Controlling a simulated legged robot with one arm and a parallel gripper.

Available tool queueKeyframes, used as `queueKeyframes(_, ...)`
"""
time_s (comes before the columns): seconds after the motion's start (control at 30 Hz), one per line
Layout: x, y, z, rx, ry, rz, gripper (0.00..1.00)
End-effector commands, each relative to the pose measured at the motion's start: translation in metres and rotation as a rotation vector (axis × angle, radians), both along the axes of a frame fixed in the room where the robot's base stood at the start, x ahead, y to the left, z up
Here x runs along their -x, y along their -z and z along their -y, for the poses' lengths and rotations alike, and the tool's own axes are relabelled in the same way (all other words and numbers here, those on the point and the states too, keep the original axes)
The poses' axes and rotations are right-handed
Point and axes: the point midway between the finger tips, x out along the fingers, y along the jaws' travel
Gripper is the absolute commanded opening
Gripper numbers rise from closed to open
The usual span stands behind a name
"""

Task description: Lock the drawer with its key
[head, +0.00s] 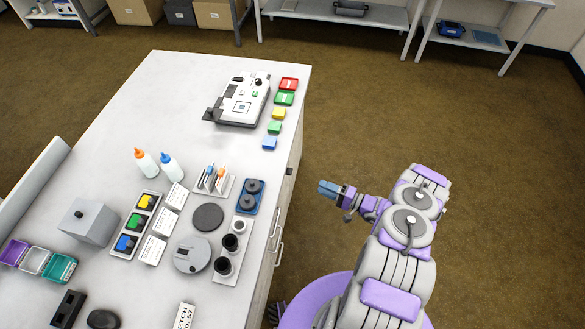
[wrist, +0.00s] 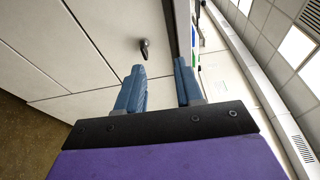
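The drawer fronts (wrist: 98,40) are pale panels on the side of the bench, seen sideways in the wrist view. A small dark, shiny piece (wrist: 145,46) sticks out from one panel near the bench's top edge. It looks like the key in its lock, but it is too small to be certain. My gripper (wrist: 160,78) faces this panel with its two blue fingers apart and nothing between them. The small piece lies ahead of the fingertips, apart from them. In the head view my gripper (head: 322,188) is off the bench's right side.
The bench top (head: 110,110) carries a white instrument (head: 243,100), coloured blocks, bottles and lens parts. Bar handles (head: 277,240) stick out from the bench side. The brown floor (head: 400,110) right of the bench is clear around my arm.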

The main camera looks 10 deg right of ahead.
Motion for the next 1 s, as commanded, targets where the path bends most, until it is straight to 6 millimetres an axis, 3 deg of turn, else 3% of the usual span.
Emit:
queueKeyframes(0.03,0.005,0.014,0.005,0.002,0.029,0.001,0.36)
queueKeyframes(0.13,0.012,0.032,0.013,0.011,0.075,0.009,0.36)
queueKeyframes(0.37,0.012,0.044,0.018,0.021,0.108,0.020,0.36)
queueKeyframes(0.57,-0.006,0.045,-0.002,0.018,0.105,0.019,0.36)
queueKeyframes(1.0,-0.068,0.045,-0.064,0.022,0.104,0.021,0.36)
